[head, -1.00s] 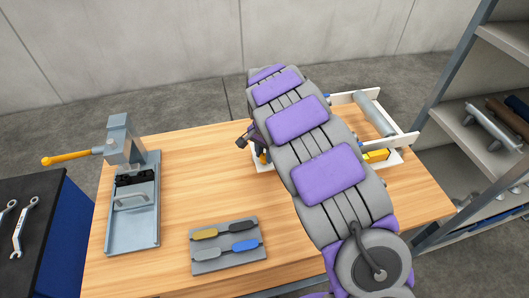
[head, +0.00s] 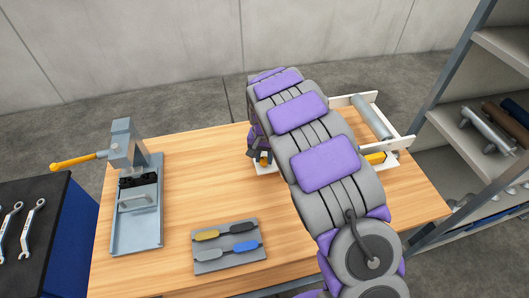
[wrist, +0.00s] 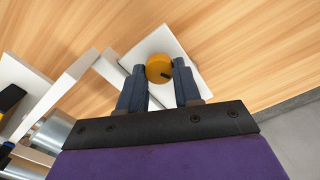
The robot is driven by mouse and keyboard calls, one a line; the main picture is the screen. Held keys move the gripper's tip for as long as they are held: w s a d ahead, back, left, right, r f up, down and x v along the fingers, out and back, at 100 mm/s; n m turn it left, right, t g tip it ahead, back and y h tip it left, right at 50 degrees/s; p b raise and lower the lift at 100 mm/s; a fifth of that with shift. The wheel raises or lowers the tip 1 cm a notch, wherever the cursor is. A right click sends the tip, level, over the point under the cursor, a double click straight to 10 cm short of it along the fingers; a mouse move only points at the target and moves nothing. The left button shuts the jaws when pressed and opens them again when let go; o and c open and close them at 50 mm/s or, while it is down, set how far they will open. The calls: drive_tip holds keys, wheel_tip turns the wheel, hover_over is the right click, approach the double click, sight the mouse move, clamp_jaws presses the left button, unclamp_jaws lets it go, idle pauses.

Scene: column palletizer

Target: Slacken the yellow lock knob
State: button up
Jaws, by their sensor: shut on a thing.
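The yellow lock knob (wrist: 159,68) is round, with a dark mark on its face, and stands over a white plate (wrist: 150,45) in the wrist view. My gripper (wrist: 160,70) is shut on the knob, with one dark finger on each side of it. In the head view my arm covers most of the white fixture (head: 350,100), and the gripper is largely hidden at its left end. A small yellow part (head: 264,158) shows there, close to the gripper.
A grey press with a yellow handle (head: 74,162) stands at the left of the wooden table. A grey plate with yellow-and-black and blue tools (head: 228,262) lies at the front. A shelf rack (head: 465,130) is at right. The table's middle left is clear.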

sight(262, 158)
drive_tip(key=n+p, duration=0.1)
drive_tip(key=n, duration=0.2)
drive_tip(key=n+p, duration=0.2)
drive_tip(key=n, duration=0.1)
drive_tip(key=shift+a+r, duration=0.1)
drive_tip(key=shift+a, duration=0.1)
drive_tip(key=n+p, duration=0.2)
drive_tip(key=n, duration=0.4)
drive_tip(key=shift+p, duration=0.3)
drive_tip(key=o, duration=1)
drive_tip(key=shift+o, duration=0.2)
wheel_tip(262, 158, up, 17)
drive_tip(key=p, duration=0.1)
drive_tip(key=shift+a, duration=0.25)
